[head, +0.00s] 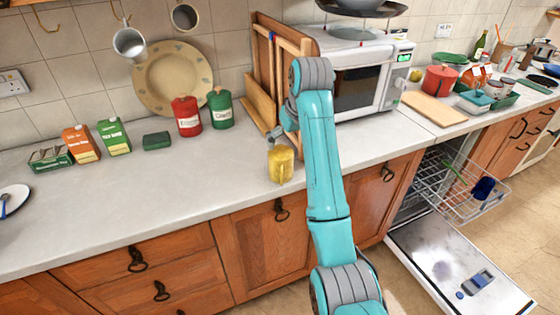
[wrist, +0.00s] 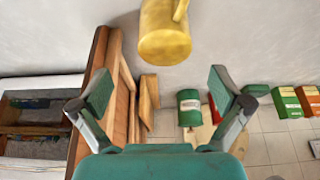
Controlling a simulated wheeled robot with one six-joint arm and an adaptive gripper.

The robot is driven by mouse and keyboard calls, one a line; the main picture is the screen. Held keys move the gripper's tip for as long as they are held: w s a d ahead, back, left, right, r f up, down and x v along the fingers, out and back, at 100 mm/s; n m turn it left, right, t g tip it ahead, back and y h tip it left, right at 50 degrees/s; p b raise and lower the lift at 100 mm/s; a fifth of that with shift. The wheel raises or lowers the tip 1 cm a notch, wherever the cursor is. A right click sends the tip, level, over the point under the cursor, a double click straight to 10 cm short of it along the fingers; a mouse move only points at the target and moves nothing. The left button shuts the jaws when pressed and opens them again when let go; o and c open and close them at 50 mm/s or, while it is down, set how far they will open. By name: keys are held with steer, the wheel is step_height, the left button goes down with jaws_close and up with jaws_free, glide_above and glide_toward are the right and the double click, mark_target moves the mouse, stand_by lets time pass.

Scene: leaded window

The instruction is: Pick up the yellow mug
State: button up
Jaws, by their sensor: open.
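The yellow mug (head: 281,165) stands on the worktop near its front edge, left of my arm in the head view. In the wrist view the yellow mug (wrist: 165,35) is at the top centre, partly cut off by the frame, with its handle towards the upper right. My gripper (wrist: 158,92) is open, with its two fingers wide apart and nothing between them. The mug lies ahead of the fingertips, roughly in line with the gap, not touching them. In the head view my gripper (head: 275,134) is just above and behind the mug, partly hidden by my arm.
Wooden boards (head: 265,75) lean upright behind the gripper, close to my arm. A microwave (head: 365,80) stands to the right. Red (head: 187,116) and green (head: 220,110) canisters stand behind left. The worktop left of the mug is clear. An open dishwasher (head: 460,260) is lower right.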

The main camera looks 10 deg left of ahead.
mark_target(283, 154)
steer(key=x, duration=0.4)
steer(key=shift+f, duration=0.2)
steer(key=shift+s+a+x, duration=0.1)
steer(key=shift+s+x, duration=0.05)
steer(key=shift+x, duration=1.2)
steer(key=shift+s+a+x, duration=0.1)
steer(key=shift+s+x, duration=0.05)
steer(key=shift+x, duration=1.2)
steer(key=c, duration=1.5)
